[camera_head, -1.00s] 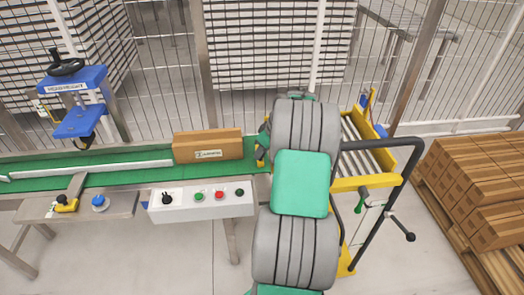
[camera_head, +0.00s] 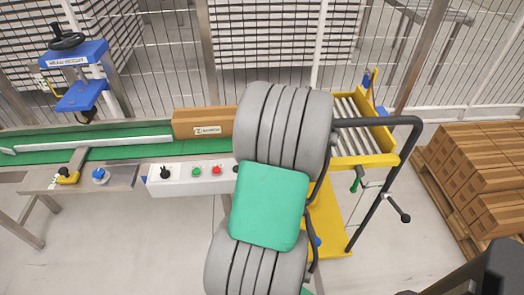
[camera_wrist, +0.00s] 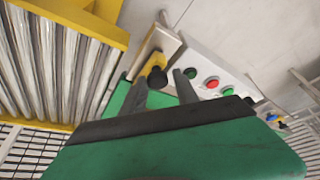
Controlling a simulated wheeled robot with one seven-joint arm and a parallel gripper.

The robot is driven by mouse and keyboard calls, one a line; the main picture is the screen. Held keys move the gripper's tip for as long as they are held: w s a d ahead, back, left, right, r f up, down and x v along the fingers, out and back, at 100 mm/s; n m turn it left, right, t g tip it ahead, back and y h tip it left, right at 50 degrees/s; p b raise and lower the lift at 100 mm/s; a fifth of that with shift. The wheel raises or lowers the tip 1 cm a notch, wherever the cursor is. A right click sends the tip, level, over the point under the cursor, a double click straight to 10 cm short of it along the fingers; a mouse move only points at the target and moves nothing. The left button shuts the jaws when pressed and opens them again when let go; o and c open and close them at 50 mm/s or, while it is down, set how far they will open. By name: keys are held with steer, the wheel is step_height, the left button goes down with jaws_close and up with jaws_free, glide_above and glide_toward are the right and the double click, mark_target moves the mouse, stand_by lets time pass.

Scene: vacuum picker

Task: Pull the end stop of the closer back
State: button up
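In the wrist view, a yellow bracket with a black knob (camera_wrist: 157,78), which looks like the end stop, stands at the end of the green conveyor. My gripper (camera_wrist: 115,68) appears open, with its grey fingers apart and nothing held. In the head view my arm hides both the end stop and my gripper. The closer (camera_head: 76,75) is blue with a black handwheel and stands over the belt at the left.
A brown carton (camera_head: 203,122) lies on the green belt (camera_head: 120,153) beside my arm. A white button panel (camera_head: 190,178) is on the conveyor's front. A yellow roller table with a black handle (camera_head: 385,122) stands right of my arm. Stacked cartons (camera_head: 470,165) are farther right.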

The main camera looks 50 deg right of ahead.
steer(key=shift+o, duration=1.4)
steer(key=shift+r, duration=0.1)
steer(key=v, duration=0.7)
steer(key=shift+r, duration=0.3)
steer(key=shift+s, duration=0.15)
